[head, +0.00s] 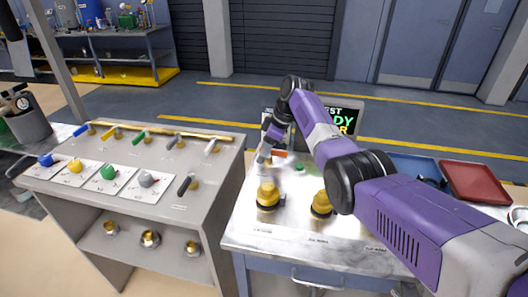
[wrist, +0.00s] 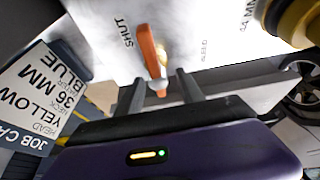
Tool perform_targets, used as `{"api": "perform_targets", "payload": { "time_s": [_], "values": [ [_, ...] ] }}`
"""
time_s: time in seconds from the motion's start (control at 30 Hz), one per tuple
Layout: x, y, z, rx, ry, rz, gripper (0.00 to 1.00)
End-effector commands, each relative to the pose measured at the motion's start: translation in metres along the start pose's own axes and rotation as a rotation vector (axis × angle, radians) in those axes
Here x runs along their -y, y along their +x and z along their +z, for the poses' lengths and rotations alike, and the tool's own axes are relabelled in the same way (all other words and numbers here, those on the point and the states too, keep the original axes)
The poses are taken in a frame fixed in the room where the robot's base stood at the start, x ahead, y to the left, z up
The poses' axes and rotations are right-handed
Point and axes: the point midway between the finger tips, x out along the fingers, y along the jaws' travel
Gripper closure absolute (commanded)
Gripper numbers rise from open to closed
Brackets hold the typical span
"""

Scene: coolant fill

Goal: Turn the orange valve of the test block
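The orange valve handle (wrist: 150,55) is a flat lever on the pale top of the test block, beside a printed SHUT label. A brass part shows beside the lever. In the head view, a small piece of the orange handle (head: 279,154) shows past my gripper (head: 264,158). In the wrist view, my gripper (wrist: 161,88) has its two dark fingers spread, one on each side of the lever's near end, with gaps visible. Whether either finger touches the lever is not clear.
Two yellow caps (head: 267,195) stand on the metal bench top (head: 285,230), nearer than the valve. A job card (wrist: 28,95) stands close to the gripper. A display (head: 343,116) stands behind my arm. A grey rack with colored caps and handles (head: 205,185) is at left; a red tray (head: 473,181) is at right.

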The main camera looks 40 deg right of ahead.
Motion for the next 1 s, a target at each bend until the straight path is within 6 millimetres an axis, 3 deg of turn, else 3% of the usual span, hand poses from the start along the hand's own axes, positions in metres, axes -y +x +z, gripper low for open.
{"api": "perform_targets", "payload": {
  "time_s": [0.27,0.7,1.0],
  "values": [
    [-0.001,-0.008,0.0,-0.001,0.0,0.001,0.55],
    [-0.001,-0.071,0.0,-0.001,0.0,0.002,0.55],
    [0.0,-0.078,0.0,0.0,0.001,0.0,0.55]
  ]
}}
